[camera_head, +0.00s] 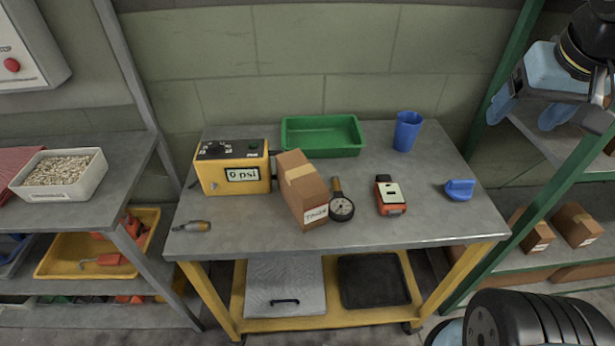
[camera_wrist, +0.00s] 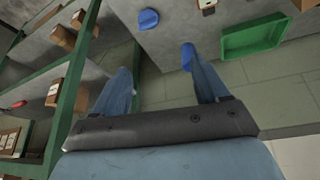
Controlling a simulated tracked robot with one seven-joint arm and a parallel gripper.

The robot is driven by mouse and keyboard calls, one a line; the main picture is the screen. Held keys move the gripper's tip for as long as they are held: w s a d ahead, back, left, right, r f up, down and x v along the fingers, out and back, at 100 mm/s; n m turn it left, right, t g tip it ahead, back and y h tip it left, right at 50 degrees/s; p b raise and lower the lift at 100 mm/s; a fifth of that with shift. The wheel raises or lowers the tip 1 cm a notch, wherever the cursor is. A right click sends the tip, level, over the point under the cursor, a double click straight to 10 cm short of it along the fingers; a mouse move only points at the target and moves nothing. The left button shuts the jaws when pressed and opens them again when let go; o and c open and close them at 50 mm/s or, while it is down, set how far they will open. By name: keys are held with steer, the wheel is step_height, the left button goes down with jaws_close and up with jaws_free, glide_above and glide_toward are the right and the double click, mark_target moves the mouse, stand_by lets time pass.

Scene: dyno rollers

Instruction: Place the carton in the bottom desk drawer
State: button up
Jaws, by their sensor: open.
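A brown carton (camera_head: 303,190) with tan tape and a white label stands on the grey desk (camera_head: 400,235), near its middle, beside a yellow box. No clear desk drawer shows. Below the desktop is a low yellow-framed level (camera_head: 330,311) bearing a grey panel with a black handle (camera_head: 285,283) and a black mat-like panel (camera_head: 375,280). My gripper (camera_head: 528,112) is open and empty at the upper right, beside the green rack and well right of the carton.
Around the carton are the yellow 0 psi box (camera_head: 232,168), a gauge (camera_head: 341,207), a red meter (camera_head: 390,195), a green tray (camera_head: 322,135), a blue cup (camera_head: 407,131) and a blue piece (camera_head: 460,190). The green rack (camera_head: 540,195) holds other cartons (camera_head: 577,225).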

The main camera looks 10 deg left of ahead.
steer(key=o, duration=0.4)
steer(key=w+a, duration=0.1)
steer(key=a, duration=0.1)
steer(key=w+a+n+g, duration=0.1)
steer(key=w+a, duration=0.1)
steer(key=a, duration=0.1)
steer(key=w+a+f+n, duration=0.1)
steer(key=a, duration=0.2)
steer(key=shift+w+a, duration=0.2)
steer(key=shift+w, duration=0.05)
steer(key=n+g, duration=0.4)
steer(key=n, duration=0.1)
glide_toward(301, 171)
step_height(301, 171, down, 11)
steer(key=shift+r, duration=0.1)
